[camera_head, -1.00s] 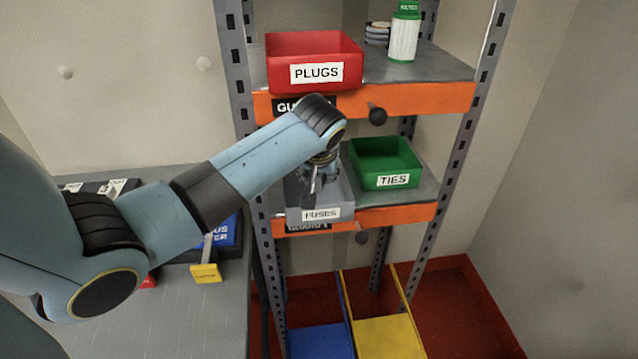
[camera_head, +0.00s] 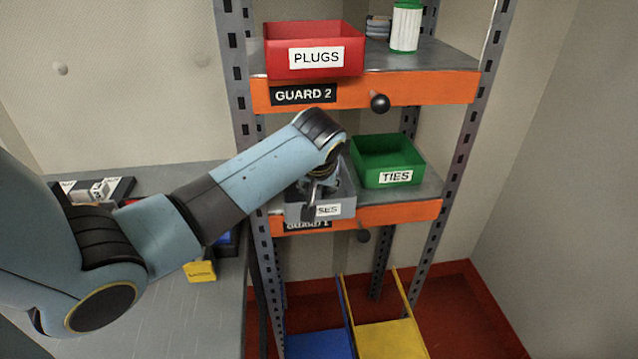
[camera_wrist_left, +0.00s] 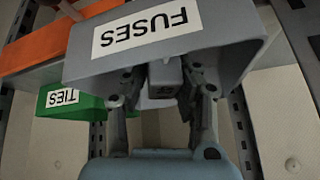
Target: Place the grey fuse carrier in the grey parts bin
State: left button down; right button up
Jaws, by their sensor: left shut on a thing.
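The grey parts bin (camera_head: 346,205), labelled FUSES, stands on the middle shelf in the head view. My left gripper (camera_head: 314,197) is over the bin's front left and covers part of its label. In the left wrist view the bin (camera_wrist_left: 88,62) appears upside down. My left gripper (camera_wrist_left: 163,85) is shut on the grey fuse carrier (camera_wrist_left: 164,82) at the bin's opening. The carrier's far end is hidden by the bin's front wall, so its depth in the bin is unclear. The right gripper is in neither view.
A green TIES bin (camera_head: 385,158) stands right of the grey bin. The orange GUARD 2 bar (camera_head: 420,89) and red PLUGS bin (camera_head: 312,62) are above. Rack uprights (camera_head: 236,95) flank the shelves. A grey bench (camera_head: 200,320) lies left.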

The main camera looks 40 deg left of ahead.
pick_arm(q)
jog(key=c, duration=1)
grip_release()
jog(key=shift+r, duration=0.5)
jog(key=v, duration=1.2)
jog(key=shift+r, duration=0.1)
jog(key=shift+d, duration=0.1)
